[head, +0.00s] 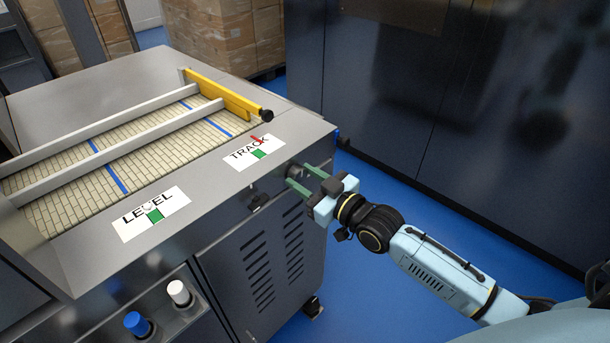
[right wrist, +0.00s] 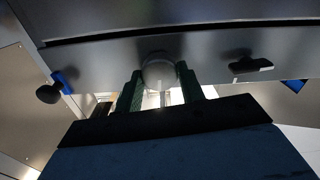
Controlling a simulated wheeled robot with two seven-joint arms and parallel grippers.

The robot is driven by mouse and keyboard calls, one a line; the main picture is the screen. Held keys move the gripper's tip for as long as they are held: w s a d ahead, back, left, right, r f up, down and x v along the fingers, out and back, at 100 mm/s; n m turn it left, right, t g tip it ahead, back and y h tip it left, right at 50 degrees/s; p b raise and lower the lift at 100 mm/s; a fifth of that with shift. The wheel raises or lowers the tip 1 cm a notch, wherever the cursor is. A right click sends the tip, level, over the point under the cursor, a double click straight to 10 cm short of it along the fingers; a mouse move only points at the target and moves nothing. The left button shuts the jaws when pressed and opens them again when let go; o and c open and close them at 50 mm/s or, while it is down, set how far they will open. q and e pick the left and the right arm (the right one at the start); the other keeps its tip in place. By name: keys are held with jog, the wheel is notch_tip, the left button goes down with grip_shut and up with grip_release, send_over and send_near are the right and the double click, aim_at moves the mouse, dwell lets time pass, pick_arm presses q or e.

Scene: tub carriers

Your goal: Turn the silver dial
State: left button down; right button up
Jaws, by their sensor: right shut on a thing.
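The silver dial (right wrist: 158,69) is a round knob on the machine's front face, seen between my fingers in the right wrist view. In the head view it is mostly hidden by the gripper. My right gripper (head: 298,180) is shut on the dial, with one green finger on each side of it. Above it, the TRACK label (head: 247,151) has a green patch (head: 259,153) and a red pointer (head: 262,140), which lies apart from the patch's middle. My left gripper is out of view.
Blue (head: 137,324) and white (head: 179,293) knobs stand lower left. A yellow bar (head: 222,95) crosses the conveyor (head: 120,150). A dark cabinet (head: 450,90) stands behind; blue floor lies between.

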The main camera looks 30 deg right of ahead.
jog(key=m+p, duration=0.3)
jog(key=m, duration=0.1)
jog(key=shift+r, duration=0.15)
jog(key=shift+m+p, duration=0.4)
jog(key=shift+m, duration=0.7)
jog(key=m, duration=0.3)
jog(key=shift+m+p, duration=0.3)
jog(key=shift+p, duration=0.1)
jog(key=shift+d+m, duration=0.1)
jog(key=shift+m, duration=1.7)
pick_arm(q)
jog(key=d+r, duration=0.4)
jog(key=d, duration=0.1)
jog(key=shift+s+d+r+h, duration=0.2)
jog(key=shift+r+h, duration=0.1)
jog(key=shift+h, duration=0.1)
pick_arm(e)
jog(key=shift+m, duration=1.4)
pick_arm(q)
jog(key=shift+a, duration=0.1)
